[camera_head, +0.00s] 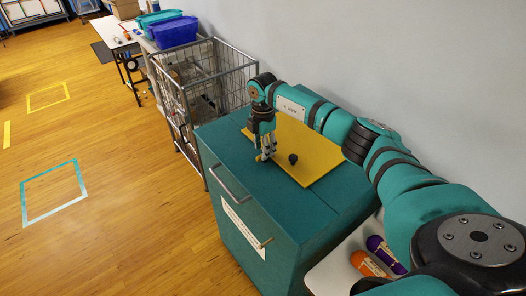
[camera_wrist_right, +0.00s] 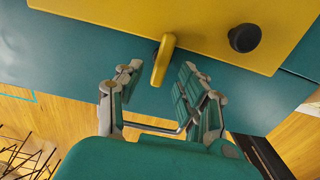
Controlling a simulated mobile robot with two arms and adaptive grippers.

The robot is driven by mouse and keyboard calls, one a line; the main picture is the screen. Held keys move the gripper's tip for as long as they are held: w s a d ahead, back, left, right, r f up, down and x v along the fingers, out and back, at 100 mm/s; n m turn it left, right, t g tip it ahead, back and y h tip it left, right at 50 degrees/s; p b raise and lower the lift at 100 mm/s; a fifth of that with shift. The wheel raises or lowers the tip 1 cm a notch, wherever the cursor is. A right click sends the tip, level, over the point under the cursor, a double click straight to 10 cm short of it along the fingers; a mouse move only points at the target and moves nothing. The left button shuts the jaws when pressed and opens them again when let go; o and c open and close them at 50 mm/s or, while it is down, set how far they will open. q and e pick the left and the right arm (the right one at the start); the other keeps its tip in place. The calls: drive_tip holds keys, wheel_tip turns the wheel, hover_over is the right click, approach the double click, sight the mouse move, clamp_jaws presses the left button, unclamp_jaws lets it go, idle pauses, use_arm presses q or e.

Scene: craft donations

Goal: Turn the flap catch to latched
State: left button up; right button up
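The yellow flap (camera_head: 305,163) lies flat on top of the teal cabinet (camera_head: 222,150), with a black knob (camera_head: 292,158) standing up from it. In the right wrist view, the flap (camera_wrist_right: 210,25) has the small yellow catch (camera_wrist_right: 161,62) at its edge. The catch is a short bar that reaches past the flap edge over the teal top. My right gripper (camera_head: 265,154) is above the flap's near left edge. In the wrist view its two fingers (camera_wrist_right: 160,78) are apart, with the catch between them and gaps visible on both sides. My left gripper is out of view.
A wire cage trolley (camera_head: 205,85) stands behind the cabinet, with blue and teal bins (camera_head: 172,32) beyond it. The cabinet front has handles and a white label (camera_head: 243,228). An orange and a purple item (camera_head: 385,252) lie at the lower right. The wooden floor at left is open.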

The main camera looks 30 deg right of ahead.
wheel_tip(320, 180, up, 10)
drive_tip(key=shift+f, duration=0.15)
idle(0.5)
